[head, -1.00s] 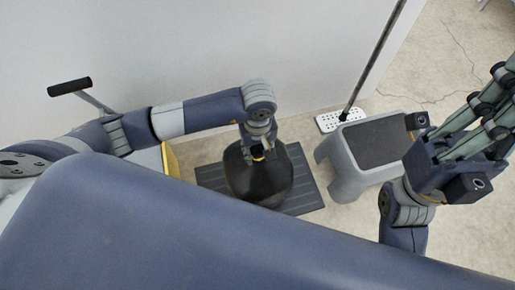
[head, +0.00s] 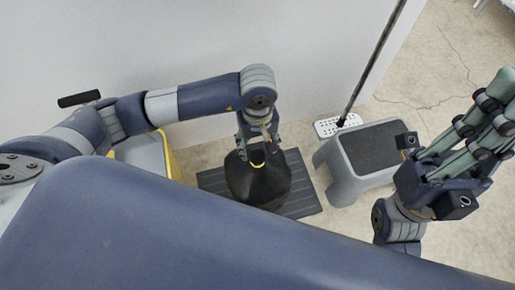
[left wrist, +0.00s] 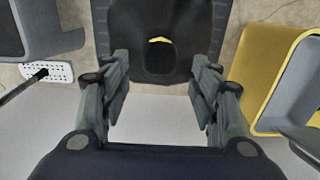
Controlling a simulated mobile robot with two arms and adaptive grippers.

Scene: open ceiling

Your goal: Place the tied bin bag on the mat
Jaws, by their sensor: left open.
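The black bin bag (head: 258,185) with a yellow tie at its neck stands upright on the dark ribbed mat (head: 307,190) by the wall. In the left wrist view the bag (left wrist: 160,62) and its yellow tie show beyond the fingers, with the mat (left wrist: 103,30) on both sides. My left gripper (head: 258,148) is open just above the bag's top. In the left wrist view its fingers (left wrist: 162,80) are spread wide with nothing between them. My right gripper (head: 480,130) is raised at the right, away from the bag; its fingertips are not clear.
A grey step stool (head: 370,155) with a dark top stands right of the mat. A mop with a white perforated head (head: 338,125) leans behind it. A yellow and grey bucket-like container (head: 150,155) is left of the mat. The white wall runs close behind.

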